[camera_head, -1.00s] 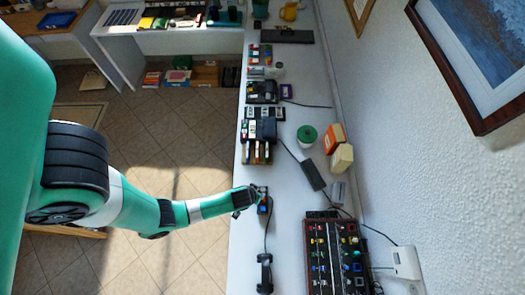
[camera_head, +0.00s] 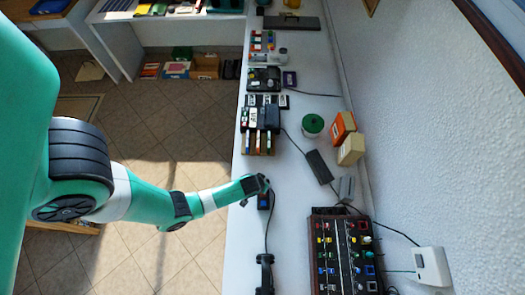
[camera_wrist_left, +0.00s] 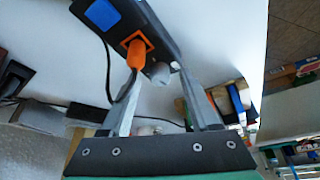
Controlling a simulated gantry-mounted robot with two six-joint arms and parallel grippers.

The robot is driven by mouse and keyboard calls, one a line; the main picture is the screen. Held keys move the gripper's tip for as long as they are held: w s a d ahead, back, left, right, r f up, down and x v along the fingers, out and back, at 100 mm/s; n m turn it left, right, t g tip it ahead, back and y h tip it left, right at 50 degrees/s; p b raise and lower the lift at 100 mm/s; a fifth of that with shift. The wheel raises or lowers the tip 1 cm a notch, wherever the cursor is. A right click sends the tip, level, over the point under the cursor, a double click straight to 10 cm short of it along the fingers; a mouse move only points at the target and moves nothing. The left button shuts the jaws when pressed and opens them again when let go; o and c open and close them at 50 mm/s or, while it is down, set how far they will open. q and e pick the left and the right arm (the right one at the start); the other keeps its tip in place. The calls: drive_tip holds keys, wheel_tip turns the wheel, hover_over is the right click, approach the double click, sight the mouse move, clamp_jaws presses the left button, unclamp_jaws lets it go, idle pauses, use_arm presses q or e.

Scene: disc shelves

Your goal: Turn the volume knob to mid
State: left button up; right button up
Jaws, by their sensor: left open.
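My left gripper (camera_head: 265,185) comes in from the left and is over a small dark device (camera_head: 263,202) near the left edge of the long white counter. In the left wrist view the gripper (camera_wrist_left: 161,76) is open, its fingers apart. The device (camera_wrist_left: 140,22) there is a black box with a blue patch and an orange piece (camera_wrist_left: 138,53) in an orange frame. A small round grey knob (camera_wrist_left: 158,74) at its near end lies between the fingertips. I cannot tell whether the fingers touch it or which way it is set. My right gripper is not in view.
A mixer-like panel (camera_head: 343,252) with several coloured knobs stands at the lower right by the wall. A dark handset-like object (camera_head: 264,272) lies nearer on the counter (camera_head: 290,225). A black adapter (camera_head: 319,166), green-topped container (camera_head: 313,124) and orange box (camera_head: 341,130) stand further back.

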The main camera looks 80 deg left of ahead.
use_arm(q)
clamp_jaws()
